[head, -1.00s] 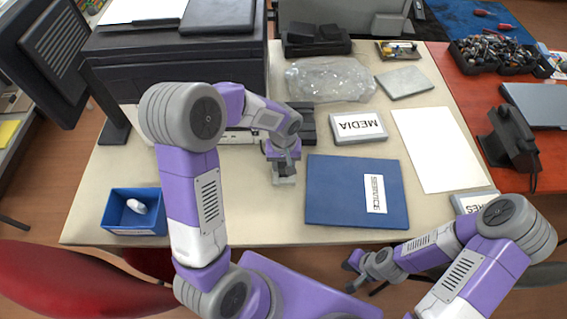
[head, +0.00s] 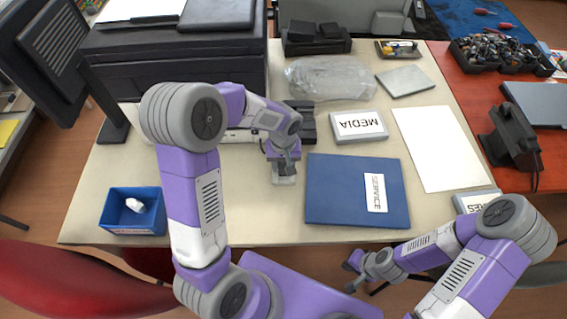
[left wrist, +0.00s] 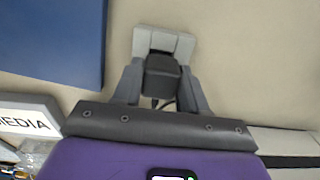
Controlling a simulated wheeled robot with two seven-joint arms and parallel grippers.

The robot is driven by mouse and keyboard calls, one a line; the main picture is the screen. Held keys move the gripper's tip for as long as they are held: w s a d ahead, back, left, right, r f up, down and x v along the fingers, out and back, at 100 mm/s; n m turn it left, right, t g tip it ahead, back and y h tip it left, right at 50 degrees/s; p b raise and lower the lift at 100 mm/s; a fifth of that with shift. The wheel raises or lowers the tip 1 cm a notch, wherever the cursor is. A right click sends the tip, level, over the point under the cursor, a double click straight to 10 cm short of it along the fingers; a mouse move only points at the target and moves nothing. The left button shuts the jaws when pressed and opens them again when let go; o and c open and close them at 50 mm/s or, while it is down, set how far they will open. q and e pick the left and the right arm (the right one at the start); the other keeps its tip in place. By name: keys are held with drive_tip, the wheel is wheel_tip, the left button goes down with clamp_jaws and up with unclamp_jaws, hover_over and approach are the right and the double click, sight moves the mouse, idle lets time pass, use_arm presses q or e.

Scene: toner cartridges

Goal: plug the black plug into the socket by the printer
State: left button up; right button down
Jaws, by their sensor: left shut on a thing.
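The black plug (left wrist: 162,78) sits between the fingers of my left gripper (left wrist: 163,45) in the left wrist view, with a dark cord trailing behind it. The gripper is shut on it, pointing at the beige tabletop. In the head view my left gripper (head: 284,178) is low over the table, left of the blue SERVICE binder. The arm and gripper hide the plug there. The printer (head: 180,62) stands at the back left. A dark slotted block (head: 303,112) is beside it, partly behind my wrist; I cannot tell if the socket is there. My right gripper (head: 360,270) is empty off the front edge.
The blue SERVICE binder (head: 335,192), MEDIA box (head: 360,126), white sheet (head: 441,150) and clear bag (head: 330,78) lie on the table (head: 240,225). A blue bin (head: 117,212) holding a white item stands at left. Beige surface around the left gripper is free.

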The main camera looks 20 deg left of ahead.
use_arm(q)
drive_tip(key=shift+f+b, duration=0.55)
drive_tip(key=shift+f, duration=0.15)
idle(1.1)
drive_tip(key=o, duration=1.2)
drive_tip(key=shift+c, duration=0.2)
drive_tip(key=shift+r, duration=0.1)
wheel_tip(320, 180, up, 8)
drive_tip(key=shift+f+p, duration=0.25)
drive_tip(key=shift+p, duration=0.95)
